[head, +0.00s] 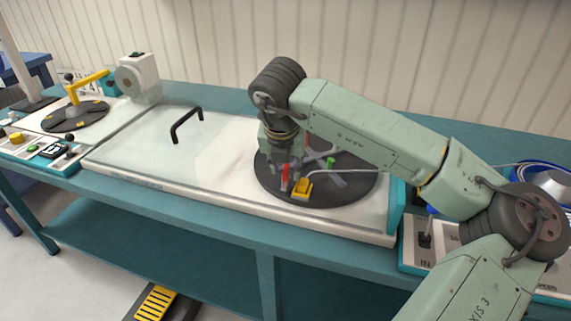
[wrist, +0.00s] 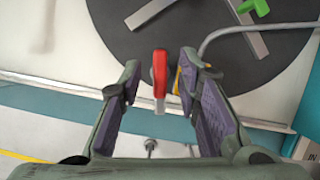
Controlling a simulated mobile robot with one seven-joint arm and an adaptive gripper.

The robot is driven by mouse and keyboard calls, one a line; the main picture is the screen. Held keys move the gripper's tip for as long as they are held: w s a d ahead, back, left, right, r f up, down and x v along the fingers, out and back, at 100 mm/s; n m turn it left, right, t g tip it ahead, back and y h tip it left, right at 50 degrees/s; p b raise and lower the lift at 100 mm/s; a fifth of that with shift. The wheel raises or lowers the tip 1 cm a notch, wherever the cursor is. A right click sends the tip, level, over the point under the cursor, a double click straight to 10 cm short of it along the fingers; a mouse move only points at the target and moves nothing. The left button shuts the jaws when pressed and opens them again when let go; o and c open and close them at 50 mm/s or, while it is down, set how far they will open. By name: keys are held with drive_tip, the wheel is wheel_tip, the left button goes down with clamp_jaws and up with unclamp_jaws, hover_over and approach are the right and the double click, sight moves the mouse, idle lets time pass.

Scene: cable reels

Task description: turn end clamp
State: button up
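A dark round reel plate (head: 350,187) lies on the right part of the white bench top; it also shows in the wrist view (wrist: 130,25). A red lever (wrist: 160,70), which may be the end clamp, stands near the plate's edge and shows in the head view (head: 285,180). A yellow block (head: 302,190) is beside it, mostly hidden behind a finger in the wrist view. A green piece (wrist: 253,7) sits on a grey bar farther in. My gripper (wrist: 159,78) is open, its fingers on either side of the red lever with gaps visible.
A grey cable (wrist: 240,28) runs from near the yellow block to the right. A clear cover with a black handle (head: 186,125) lies to the left. A control panel with a lever (head: 425,240) stands at the right. A second reel station (head: 75,117) is at far left.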

clamp_jaws()
drive_tip(key=shift+d+f+b, duration=0.1)
drive_tip(key=shift+b, duration=0.25)
drive_tip(key=shift+f+n+y+b, duration=0.1)
drive_tip(key=shift+n+y+b, duration=0.4)
drive_tip(key=shift+n+b, duration=0.55)
drive_tip(key=n+y+b, duration=0.1)
drive_tip(key=n+b, duration=0.1)
drive_tip(key=n, duration=0.1)
drive_tip(key=shift+d+n+b, duration=0.1)
drive_tip(key=shift+n+b, duration=0.15)
drive_tip(key=shift+b, duration=0.05)
drive_tip(key=n, duration=0.1)
drive_tip(key=n+g+y, duration=0.1)
drive_tip(key=n, duration=0.1)
drive_tip(key=n+y, duration=0.1)
drive_tip(key=n, duration=0.1)
drive_tip(key=shift+w+r+b, duration=0.15)
drive_tip(key=shift+r+b, duration=0.1)
drive_tip(key=shift+b, duration=0.1)
drive_tip(key=n+g, duration=0.1)
drive_tip(key=n, duration=0.1)
drive_tip(key=n+g+y+p, duration=0.1)
drive_tip(key=n, duration=0.2)
drive_tip(key=shift+w+d, duration=0.1)
